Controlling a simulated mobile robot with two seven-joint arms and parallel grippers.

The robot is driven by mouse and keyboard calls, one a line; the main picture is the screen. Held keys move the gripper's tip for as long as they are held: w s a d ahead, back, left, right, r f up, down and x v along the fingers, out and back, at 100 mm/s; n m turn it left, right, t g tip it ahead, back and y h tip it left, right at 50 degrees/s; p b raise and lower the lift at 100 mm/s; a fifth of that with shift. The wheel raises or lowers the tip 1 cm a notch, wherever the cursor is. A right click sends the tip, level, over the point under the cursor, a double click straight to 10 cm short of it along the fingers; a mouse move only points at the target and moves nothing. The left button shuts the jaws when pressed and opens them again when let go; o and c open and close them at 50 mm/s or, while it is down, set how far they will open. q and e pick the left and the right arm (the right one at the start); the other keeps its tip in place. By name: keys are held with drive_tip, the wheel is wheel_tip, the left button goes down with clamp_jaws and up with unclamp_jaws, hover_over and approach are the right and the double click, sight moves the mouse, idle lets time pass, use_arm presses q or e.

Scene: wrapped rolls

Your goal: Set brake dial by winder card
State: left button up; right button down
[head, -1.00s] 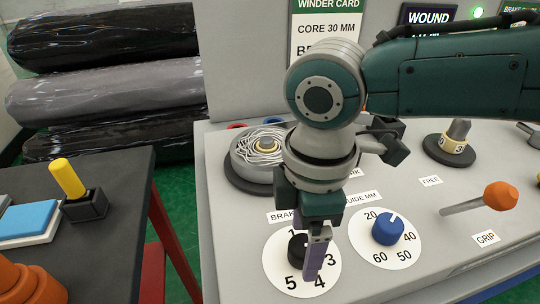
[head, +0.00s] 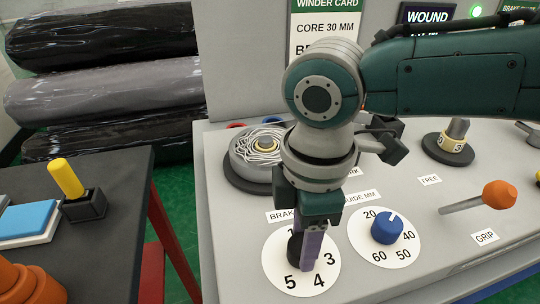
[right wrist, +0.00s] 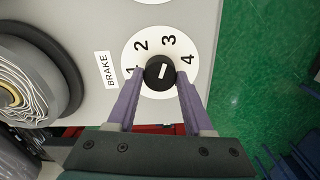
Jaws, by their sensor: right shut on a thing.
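The brake dial is a black knob (right wrist: 160,73) on a white disc (head: 274,274) numbered 1 to 5. Its white pointer line points roughly toward 3 in the right wrist view. My right gripper (head: 308,266) is over the dial, its purple fingers shut on either side of the knob. The fingers hide part of the knob and the 2 in the head view. The winder card (head: 325,28) on the back panel reads "CORE 30 MM"; the line below starts "BR" and is hidden by my right arm. My left gripper is not in view.
Right of the brake dial is a blue guide dial (head: 386,229). An orange-handled grip lever (head: 500,195) is farther right. A wound reel (head: 258,150) stands behind the dials. A dark side table (head: 110,250) with a yellow-handled item (head: 66,178) is at left.

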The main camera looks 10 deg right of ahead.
drive_tip(key=shift+r+m+p, duration=0.15)
drive_tip(key=shift+m+p, duration=0.7)
drive_tip(key=shift+m, duration=0.05)
drive_tip(key=m+p, duration=0.2)
drive_tip(key=m, duration=0.1)
drive_tip(key=shift+s, duration=0.1)
drive_tip(key=m+p, duration=0.1)
drive_tip(key=m, duration=0.2)
drive_tip(key=shift+m+p, duration=0.3)
drive_tip(key=shift+p, duration=0.1)
drive_tip(key=shift+m+p, duration=0.35)
drive_tip(key=shift+m, duration=0.95)
